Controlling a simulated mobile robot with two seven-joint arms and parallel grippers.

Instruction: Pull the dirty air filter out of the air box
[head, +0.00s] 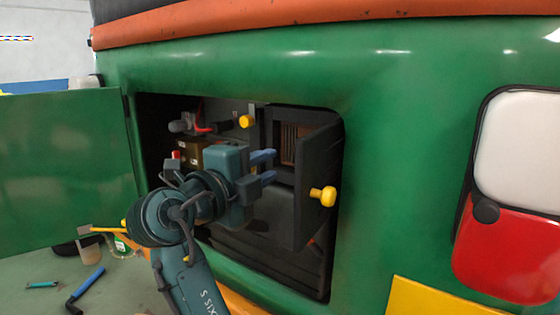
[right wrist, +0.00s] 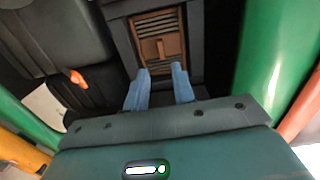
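The dirty air filter (head: 288,136) is a brown pleated panel inside the black air box (head: 296,112), behind the open hatch of the green body. In the right wrist view the filter (right wrist: 157,24) sits in its dark frame, with a small upright tab (right wrist: 160,48) at its middle. The air box's black door (head: 314,205), with a yellow knob (head: 322,196), stands swung open. My right gripper (head: 268,167) is open in front of the box. In the right wrist view its blue fingers (right wrist: 162,72) are apart, just short of the filter, with nothing between them. My left gripper is not in view.
The green hatch panel (head: 65,170) stands open at the left. Another yellow knob (head: 246,121) and other parts sit in the compartment left of the box. Tools, including a blue one (head: 88,283), lie on the surface at lower left. A red-and-white lamp (head: 515,200) is at right.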

